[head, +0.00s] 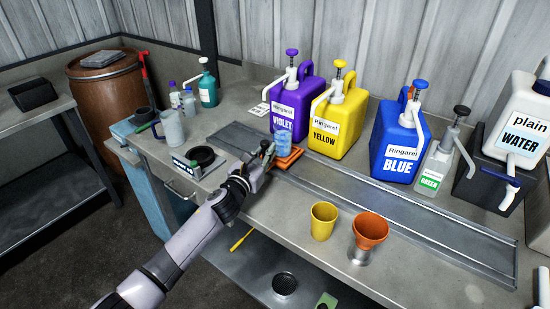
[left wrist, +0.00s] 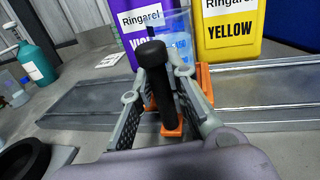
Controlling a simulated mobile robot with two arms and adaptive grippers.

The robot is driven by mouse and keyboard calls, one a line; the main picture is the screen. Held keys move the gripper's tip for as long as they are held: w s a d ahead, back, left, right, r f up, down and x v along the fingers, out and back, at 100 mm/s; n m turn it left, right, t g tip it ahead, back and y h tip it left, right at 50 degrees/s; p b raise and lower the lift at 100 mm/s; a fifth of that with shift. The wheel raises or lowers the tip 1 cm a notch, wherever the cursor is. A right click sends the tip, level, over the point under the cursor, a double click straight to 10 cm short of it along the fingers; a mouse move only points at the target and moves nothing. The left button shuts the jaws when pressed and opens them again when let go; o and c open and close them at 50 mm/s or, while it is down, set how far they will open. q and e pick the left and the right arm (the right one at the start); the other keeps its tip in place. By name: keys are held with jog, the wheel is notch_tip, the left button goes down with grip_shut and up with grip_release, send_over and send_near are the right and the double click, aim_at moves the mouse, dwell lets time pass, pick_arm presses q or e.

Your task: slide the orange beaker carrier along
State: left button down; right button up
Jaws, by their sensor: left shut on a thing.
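The orange beaker carrier (head: 291,158) sits on the metal rail track (head: 400,213), near its left end, in front of the violet jug (head: 290,108). A clear beaker with blue contents (head: 283,142) stands on it; in the left wrist view the beaker (left wrist: 180,46) is partly hidden behind the fingers. The carrier's upright black handle (left wrist: 157,72) rises from its orange base (left wrist: 172,131). My left gripper (head: 266,153) is shut around this handle, with one finger on each side in the left wrist view. My right gripper is not in view.
The yellow jug (head: 338,122), blue jug (head: 399,142), green bottle (head: 436,160) and water jug (head: 519,130) stand behind the track. The track right of the carrier is clear.

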pick_arm(q)
jog(key=w+a+b, duration=0.1)
jog(key=w+a, duration=0.1)
jog(key=a, duration=0.1)
jog(key=w+a+b, duration=0.1)
jog(key=w+a, duration=0.1)
jog(key=w+a+b, duration=0.1)
jog(key=w+a, duration=0.1)
jog(key=a, duration=0.1)
jog(key=shift+w+a+f, duration=0.15)
jog(key=shift+a, duration=0.2)
jog(key=shift+w+a, duration=0.15)
jog(key=shift+a, duration=0.05)
jog(key=c, duration=1.5)
grip_release()
jog(key=shift+c, duration=0.2)
jog(key=shift+s+a, duration=0.25)
jog(key=shift+s, duration=0.15)
jog(key=v, duration=1.1)
jog(key=shift+s, duration=0.1)
jog(key=shift+d, duration=0.1)
